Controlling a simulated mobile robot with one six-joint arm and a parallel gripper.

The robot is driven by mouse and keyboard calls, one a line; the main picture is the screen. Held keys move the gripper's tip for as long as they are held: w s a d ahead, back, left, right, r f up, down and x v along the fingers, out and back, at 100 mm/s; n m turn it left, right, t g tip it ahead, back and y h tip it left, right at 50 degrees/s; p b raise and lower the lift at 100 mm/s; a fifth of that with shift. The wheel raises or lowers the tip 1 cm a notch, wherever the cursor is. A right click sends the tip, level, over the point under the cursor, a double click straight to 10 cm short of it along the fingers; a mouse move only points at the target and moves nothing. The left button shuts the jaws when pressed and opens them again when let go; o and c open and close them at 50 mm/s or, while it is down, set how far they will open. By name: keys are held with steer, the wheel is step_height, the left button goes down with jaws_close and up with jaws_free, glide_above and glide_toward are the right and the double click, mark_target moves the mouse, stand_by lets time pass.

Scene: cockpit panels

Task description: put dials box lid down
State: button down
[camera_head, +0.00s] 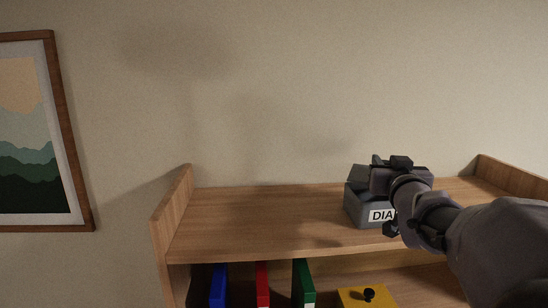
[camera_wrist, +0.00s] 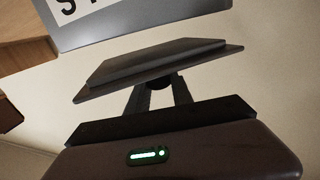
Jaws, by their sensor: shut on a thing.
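The dials box (camera_head: 357,204) is grey with a white label reading "DIA", the rest covered by my arm. It stands on the wooden shelf top, right of centre. My gripper (camera_wrist: 160,84) is shut on the knob of the dark lid (camera_wrist: 155,64), a flat stepped plate, in the wrist view. A grey box wall with a white label (camera_wrist: 85,10) shows at the top of that view, with a gap between it and the lid. In the head view my gripper is over the box, and I cannot clearly make out the lid there.
The wooden shelf (camera_head: 260,215) has raised sides (camera_head: 172,212) and a bare top left of the box. Below stand a blue binder (camera_head: 219,285), a red binder (camera_head: 262,284), a green binder (camera_head: 303,283) and a yellow box with a black knob (camera_head: 350,298). A framed picture (camera_head: 40,130) hangs left.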

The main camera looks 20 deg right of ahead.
steer(key=shift+f+b, duration=0.65)
steer(key=shift+b, duration=0.05)
steer(key=c, duration=1.1)
jaws_free()
steer(key=shift+r, duration=0.15)
